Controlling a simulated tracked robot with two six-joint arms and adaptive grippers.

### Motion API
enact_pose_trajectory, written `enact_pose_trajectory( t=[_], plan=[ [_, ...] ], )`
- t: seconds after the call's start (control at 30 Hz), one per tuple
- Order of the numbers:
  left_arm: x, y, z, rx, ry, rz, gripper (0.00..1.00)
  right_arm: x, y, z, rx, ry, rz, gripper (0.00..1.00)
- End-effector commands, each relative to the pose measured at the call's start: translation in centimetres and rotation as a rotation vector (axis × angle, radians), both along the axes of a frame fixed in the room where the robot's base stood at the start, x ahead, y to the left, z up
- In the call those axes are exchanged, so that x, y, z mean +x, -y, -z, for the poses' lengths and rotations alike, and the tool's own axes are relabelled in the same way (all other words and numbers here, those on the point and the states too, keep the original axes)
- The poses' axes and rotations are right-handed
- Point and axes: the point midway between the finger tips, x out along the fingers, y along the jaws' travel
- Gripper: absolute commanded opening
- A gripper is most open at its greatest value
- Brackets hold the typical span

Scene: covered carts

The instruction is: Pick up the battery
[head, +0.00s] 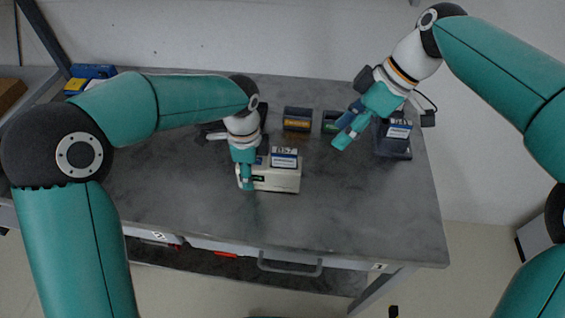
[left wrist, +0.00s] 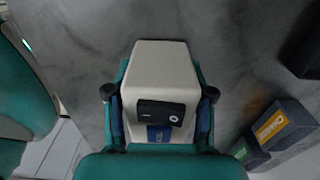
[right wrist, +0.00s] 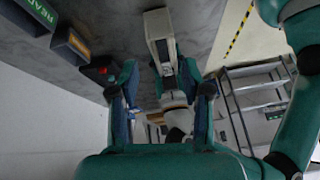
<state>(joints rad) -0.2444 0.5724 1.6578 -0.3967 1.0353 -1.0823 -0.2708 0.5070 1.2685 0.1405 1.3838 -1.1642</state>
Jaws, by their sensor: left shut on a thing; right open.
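The battery looks like a beige block (head: 283,181) with a blue label on its top, on the grey table in the head view. My left gripper (head: 245,177) is shut on its left end. In the left wrist view the battery (left wrist: 160,62) sits between the two fingers, with a small dark panel and a blue label facing the camera. Whether it touches the table is unclear. My right gripper (head: 348,128) is open and empty above the table, right of the battery. The right wrist view shows its fingers (right wrist: 164,92) apart, with the battery (right wrist: 158,25) beyond them.
A dark box with an orange label (head: 297,119) and one with a green label (head: 330,122) stand behind the battery. A dark device (head: 393,146) stands at the right edge. Blue boxes (head: 93,71) lie back left. The table's front (head: 330,225) is clear.

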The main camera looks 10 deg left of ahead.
Motion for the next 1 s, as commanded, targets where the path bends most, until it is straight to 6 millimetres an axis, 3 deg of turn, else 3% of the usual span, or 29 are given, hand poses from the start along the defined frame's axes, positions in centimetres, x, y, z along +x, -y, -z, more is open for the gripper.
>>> enact_pose_trajectory(
  t=[0.13, 0.27, 0.63, 1.0],
  plan=[
    [0.0, 0.0, 0.0, 0.0, 0.001, 0.0, 0.04, 0.3, -3.6, -2.4, -0.085, 0.099, -0.088, 0.48],
    [0.0, 0.0, 0.0, 0.0, 0.001, 0.0, 0.04, -0.5, -6.0, -2.5, -0.085, 0.114, -0.135, 0.48],
    [0.0, 0.0, -0.1, 0.0, 0.001, 0.0, 0.04, -0.8, -8.6, 2.3, -0.082, 0.116, -0.148, 0.48],
    [0.0, 0.0, -0.1, 0.0, 0.002, 0.0, 0.04, -0.7, -10.1, 5.2, -0.081, 0.116, -0.148, 0.48]
  ],
)
